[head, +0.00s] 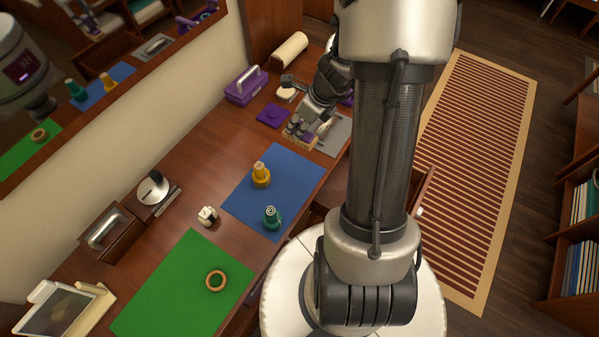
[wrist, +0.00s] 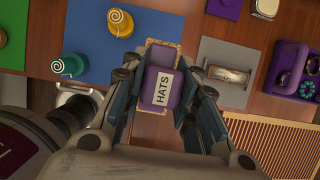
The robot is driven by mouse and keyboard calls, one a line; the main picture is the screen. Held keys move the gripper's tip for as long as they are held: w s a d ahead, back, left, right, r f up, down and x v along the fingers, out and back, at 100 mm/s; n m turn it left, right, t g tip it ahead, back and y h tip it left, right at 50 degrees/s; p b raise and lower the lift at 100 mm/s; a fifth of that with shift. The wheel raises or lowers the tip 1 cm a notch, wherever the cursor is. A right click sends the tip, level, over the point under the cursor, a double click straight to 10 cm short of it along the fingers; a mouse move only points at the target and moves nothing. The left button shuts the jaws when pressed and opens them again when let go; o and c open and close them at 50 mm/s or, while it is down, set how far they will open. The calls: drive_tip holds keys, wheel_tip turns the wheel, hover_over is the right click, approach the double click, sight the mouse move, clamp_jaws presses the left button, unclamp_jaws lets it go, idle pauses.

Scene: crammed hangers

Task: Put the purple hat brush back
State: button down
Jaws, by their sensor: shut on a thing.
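The purple hat brush (wrist: 162,88) is between my gripper's fingers in the wrist view. Its purple back carries a white label reading "HATS", and tan edges show beyond the purple at both ends. My gripper (wrist: 157,100) is shut on it from both sides. In the head view my gripper (head: 308,122) is at the far part of the desk, between the blue mat and the purple mat. The tan lower part of the brush (head: 299,139) shows below the fingers there. Whether the brush touches the desk is unclear.
A grey mat (head: 335,136) lies right of my gripper; the wrist view shows a silver-handled object (wrist: 229,73) on it. A blue mat (head: 290,176) holds yellow (head: 261,175) and teal (head: 271,217) pieces. A purple mat (head: 273,115) and purple box (head: 245,88) are behind.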

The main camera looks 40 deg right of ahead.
wheel_tip(320, 180, down, 20)
drive_tip(key=b, duration=1.2)
drive_tip(key=shift+w+r+b, duration=0.1)
drive_tip(key=shift+r+b, duration=0.1)
drive_tip(key=shift+b, duration=0.2)
drive_tip(key=shift+f+b, duration=0.35)
drive_tip(key=c, duration=1.2)
unclamp_jaws()
drive_tip(key=shift+r, duration=0.1)
drive_tip(key=shift+c, duration=0.2)
drive_tip(key=shift+r+p, duration=0.45)
drive_tip(key=shift+p, duration=0.1)
drive_tip(key=p+v, duration=0.9)
drive_tip(key=v, duration=0.7)
drive_tip(key=shift+s+a+r, duration=0.2)
drive_tip(key=shift+s, duration=0.3)
